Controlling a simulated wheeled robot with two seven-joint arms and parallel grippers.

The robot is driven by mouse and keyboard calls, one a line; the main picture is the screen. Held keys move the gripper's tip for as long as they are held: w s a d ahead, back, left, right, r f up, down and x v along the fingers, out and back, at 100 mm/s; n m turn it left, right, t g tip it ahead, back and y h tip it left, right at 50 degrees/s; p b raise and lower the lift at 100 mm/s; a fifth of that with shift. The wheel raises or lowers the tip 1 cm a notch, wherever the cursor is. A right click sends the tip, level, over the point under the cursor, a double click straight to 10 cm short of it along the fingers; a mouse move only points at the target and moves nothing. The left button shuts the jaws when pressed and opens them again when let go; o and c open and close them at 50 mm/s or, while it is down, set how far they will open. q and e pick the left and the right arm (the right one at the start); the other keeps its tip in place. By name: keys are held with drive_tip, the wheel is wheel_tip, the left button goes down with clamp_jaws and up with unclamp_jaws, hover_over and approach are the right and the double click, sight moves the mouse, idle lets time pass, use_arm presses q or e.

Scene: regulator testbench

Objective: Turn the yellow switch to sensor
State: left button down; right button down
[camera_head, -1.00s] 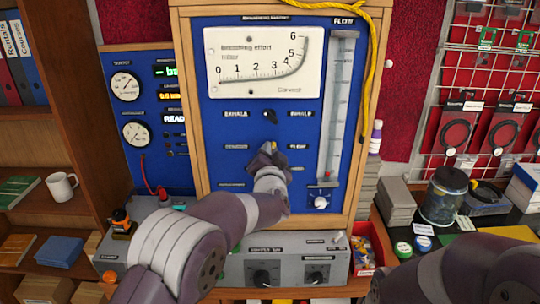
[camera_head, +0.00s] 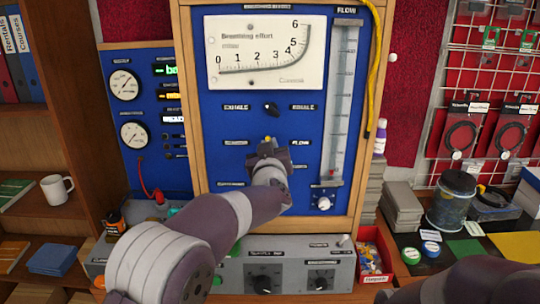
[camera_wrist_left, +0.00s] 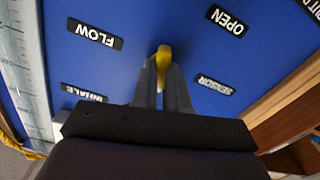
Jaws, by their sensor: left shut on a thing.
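The yellow switch (camera_wrist_left: 163,54) is on the blue panel, and only part of it shows between the fingers of my left gripper (camera_wrist_left: 161,78). In the head view, a small yellow part of the switch (camera_head: 268,139) shows at the tips of my left gripper (camera_head: 267,148). The gripper is shut on the switch. In the wrist view the labels are upside down: SENSOR (camera_wrist_left: 213,84) is to the right of the fingers and FLOW (camera_wrist_left: 95,33) is at upper left. The switch's exact pointing direction is hard to tell. My right gripper is out of view.
A black knob (camera_head: 271,109) sits above the yellow switch. The flow tube (camera_head: 338,105) and a white knob (camera_head: 323,204) are to its right. A grey box (camera_head: 285,274) with two black knobs stands below. My right arm is at lower right.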

use_arm(q)
drive_tip(key=n+b, duration=0.1)
drive_tip(key=n, duration=0.1)
drive_tip(key=n+b, duration=0.2)
drive_tip(key=n, duration=0.1)
drive_tip(key=shift+f+n, duration=0.3)
drive_tip(key=shift+f, duration=0.1)
drive_tip(key=shift+n, duration=0.3)
drive_tip(key=c, duration=1.1)
unclamp_jaws()
drive_tip(key=shift+r, duration=0.1)
drive_tip(key=shift+c, duration=0.2)
drive_tip(key=shift+r, duration=0.1)
drive_tip(key=shift+s, duration=0.1)
drive_tip(key=s+b, duration=0.3)
drive_tip(key=s, duration=0.9)
drive_tip(key=shift+s, duration=0.3)
